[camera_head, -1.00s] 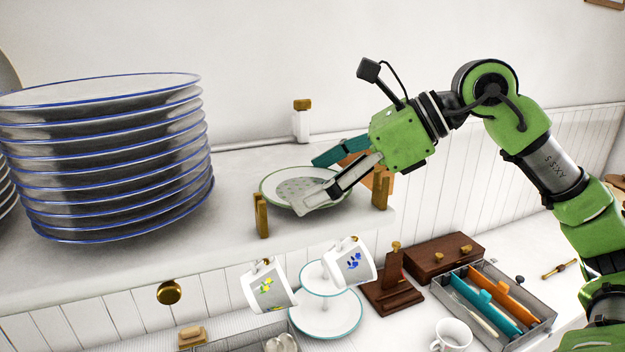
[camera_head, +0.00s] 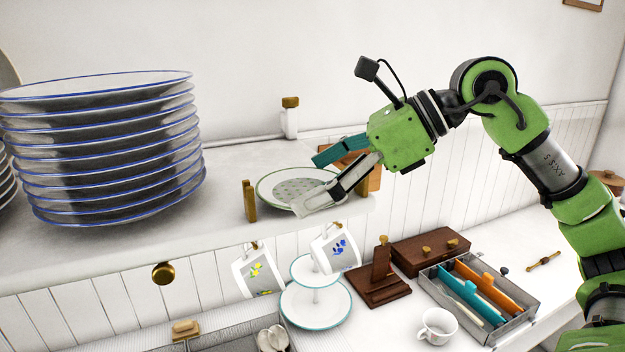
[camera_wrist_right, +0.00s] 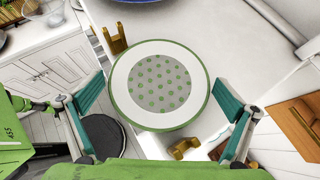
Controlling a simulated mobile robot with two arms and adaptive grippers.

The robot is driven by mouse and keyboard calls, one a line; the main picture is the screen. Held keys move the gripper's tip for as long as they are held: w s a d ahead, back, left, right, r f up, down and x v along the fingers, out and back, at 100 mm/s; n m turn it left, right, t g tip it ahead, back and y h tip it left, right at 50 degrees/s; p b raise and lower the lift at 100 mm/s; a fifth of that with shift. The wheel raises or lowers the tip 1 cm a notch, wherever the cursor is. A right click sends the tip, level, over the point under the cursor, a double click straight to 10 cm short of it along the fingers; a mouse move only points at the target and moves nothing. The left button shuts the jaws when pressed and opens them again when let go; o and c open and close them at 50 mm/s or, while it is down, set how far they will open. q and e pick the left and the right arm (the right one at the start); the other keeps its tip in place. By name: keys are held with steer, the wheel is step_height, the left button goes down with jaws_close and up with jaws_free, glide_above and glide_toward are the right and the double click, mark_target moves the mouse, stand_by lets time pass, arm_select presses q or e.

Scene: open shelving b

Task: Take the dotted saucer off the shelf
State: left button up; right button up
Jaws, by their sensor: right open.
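The dotted saucer (camera_head: 284,190), white with a green rim and green dots on a grey centre, lies on the white shelf (camera_head: 215,212) near its front edge. In the right wrist view the saucer (camera_wrist_right: 158,85) is whole and round. My right gripper (camera_head: 318,180) is open at the saucer, one finger behind it and one over its front right part in the head view. In the wrist view my right gripper (camera_wrist_right: 162,92) has a teal finger pad on each side of the saucer. Whether the pads touch the rim cannot be told. My left gripper is not in view.
A tall stack of blue-rimmed plates (camera_head: 110,150) stands left on the shelf. A wooden post (camera_head: 249,201) is just left of the saucer. Mugs (camera_head: 258,270) hang below the shelf edge. A grey cutlery tray (camera_head: 480,295) and a dark wooden box (camera_head: 430,251) stand on the counter below.

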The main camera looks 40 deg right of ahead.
steer(key=v, duration=1.2)
stand_by(0.5)
